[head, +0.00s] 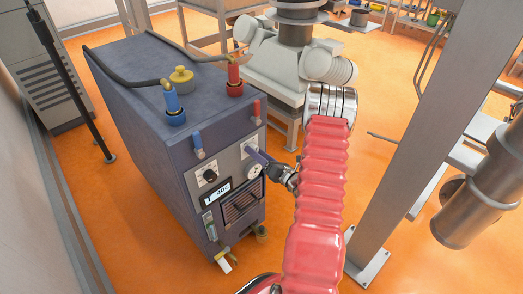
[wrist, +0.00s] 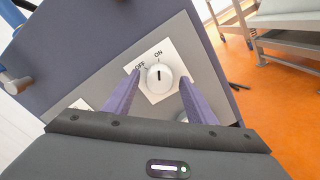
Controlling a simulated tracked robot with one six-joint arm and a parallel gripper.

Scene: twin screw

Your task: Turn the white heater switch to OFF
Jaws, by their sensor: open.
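The white heater switch (wrist: 160,79) is a round knob on a white plate (wrist: 176,94) marked OFF at upper left and ON at the top. Its dark mark points up, toward ON rather than OFF. My gripper (wrist: 161,74) is open, with its purple fingers on either side of the knob. I cannot tell whether they touch it.
A grey post (head: 415,130) stands at right.

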